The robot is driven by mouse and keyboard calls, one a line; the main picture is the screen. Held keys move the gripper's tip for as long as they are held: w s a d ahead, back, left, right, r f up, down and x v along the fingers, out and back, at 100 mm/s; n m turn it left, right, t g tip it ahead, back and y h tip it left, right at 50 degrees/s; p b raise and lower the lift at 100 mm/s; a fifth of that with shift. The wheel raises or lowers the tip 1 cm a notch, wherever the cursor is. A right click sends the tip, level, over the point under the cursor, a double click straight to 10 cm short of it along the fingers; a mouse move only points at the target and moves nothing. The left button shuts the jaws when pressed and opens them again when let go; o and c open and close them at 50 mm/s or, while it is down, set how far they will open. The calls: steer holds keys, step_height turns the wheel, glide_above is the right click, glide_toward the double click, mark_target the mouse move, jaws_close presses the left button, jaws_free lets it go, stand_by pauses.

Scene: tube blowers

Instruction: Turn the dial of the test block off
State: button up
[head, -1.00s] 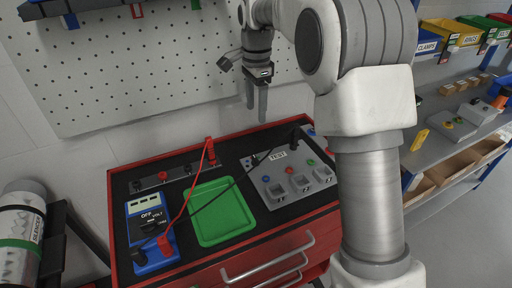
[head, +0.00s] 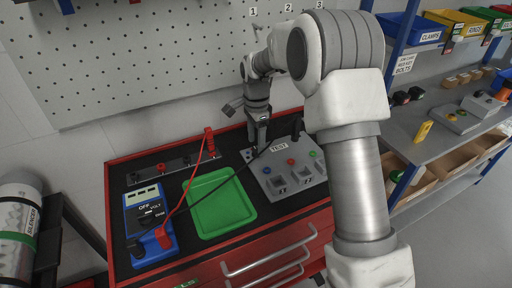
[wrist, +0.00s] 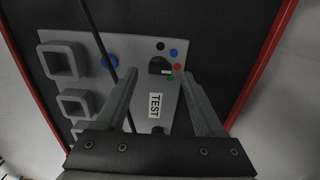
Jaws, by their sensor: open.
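The grey test block (head: 287,183) with its TEST label lies at the right of the cart top in the head view. It also shows in the wrist view (wrist: 145,55). Its small dark dial (wrist: 158,64) has a white mark at its lower right, near the red and green dots. Black, blue, red and green dots sit around the dial's upper right side. My gripper (head: 258,148) is low over the block's back left part. In the wrist view my gripper (wrist: 160,74) is open, with one fingertip on each side of the dial. Contact cannot be told.
A black lead (wrist: 105,45) crosses the block left of the dial, beside my left finger. A green tray (head: 197,229), a blue meter (head: 148,222) and a strip of sockets (head: 160,172) share the red cart (head: 270,232). The pegboard (head: 150,60) stands behind.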

steer(key=shift+f, duration=1.05)
jaws_close()
